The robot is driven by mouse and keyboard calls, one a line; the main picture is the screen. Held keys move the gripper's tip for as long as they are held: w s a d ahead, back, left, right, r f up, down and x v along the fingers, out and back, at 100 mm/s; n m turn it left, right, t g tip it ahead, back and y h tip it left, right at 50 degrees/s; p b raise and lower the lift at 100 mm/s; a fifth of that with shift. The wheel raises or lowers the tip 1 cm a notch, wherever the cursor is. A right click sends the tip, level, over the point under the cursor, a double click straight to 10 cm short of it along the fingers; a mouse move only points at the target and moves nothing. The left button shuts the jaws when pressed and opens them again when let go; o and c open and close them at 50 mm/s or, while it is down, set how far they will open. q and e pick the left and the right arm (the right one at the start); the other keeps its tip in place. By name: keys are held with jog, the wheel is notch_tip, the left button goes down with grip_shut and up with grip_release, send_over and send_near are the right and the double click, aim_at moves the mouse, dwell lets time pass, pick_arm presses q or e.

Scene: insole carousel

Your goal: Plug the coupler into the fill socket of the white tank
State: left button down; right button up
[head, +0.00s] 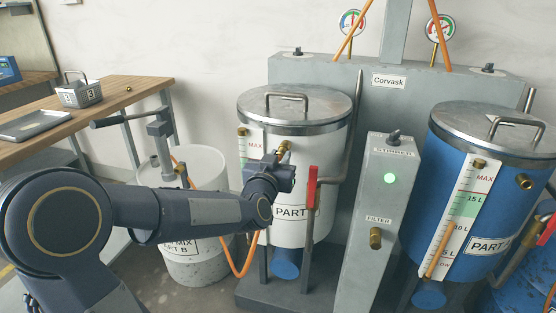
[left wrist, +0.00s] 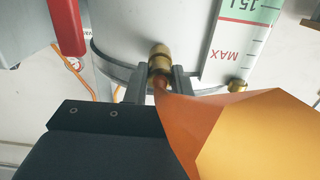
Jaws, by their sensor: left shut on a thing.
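The white tank (head: 299,125) with a metal lid stands in the middle of the head view, and its wall (left wrist: 150,22) fills the top of the left wrist view. My left gripper (left wrist: 159,84) is shut on the brass coupler (left wrist: 161,68), which carries an orange hose (left wrist: 178,115). In the head view, the gripper (head: 284,158) is close in front of the tank wall, beside the MAX scale. Brass (head: 284,147) shows there at the wall. The coupler is lined up with the fill socket (left wrist: 159,50) and looks in contact; how deep it sits cannot be told. My right gripper is not in view.
A red-handled valve (head: 312,187) and pipe stand just right of the gripper. The grey stirrer post (head: 381,215) and blue tank (head: 467,150) are further right. A white mix bucket (head: 190,265) stands behind my left arm; a wooden bench (head: 125,95) is at left.

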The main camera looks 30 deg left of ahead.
pick_arm(q)
jog(key=shift+w, duration=0.1)
jog(key=c, duration=1.1)
grip_release()
jog(key=shift+c, duration=0.2)
jog(key=v, duration=0.7)
jog(key=shift+s+p, duration=0.35)
jog(key=shift+p, duration=0.1)
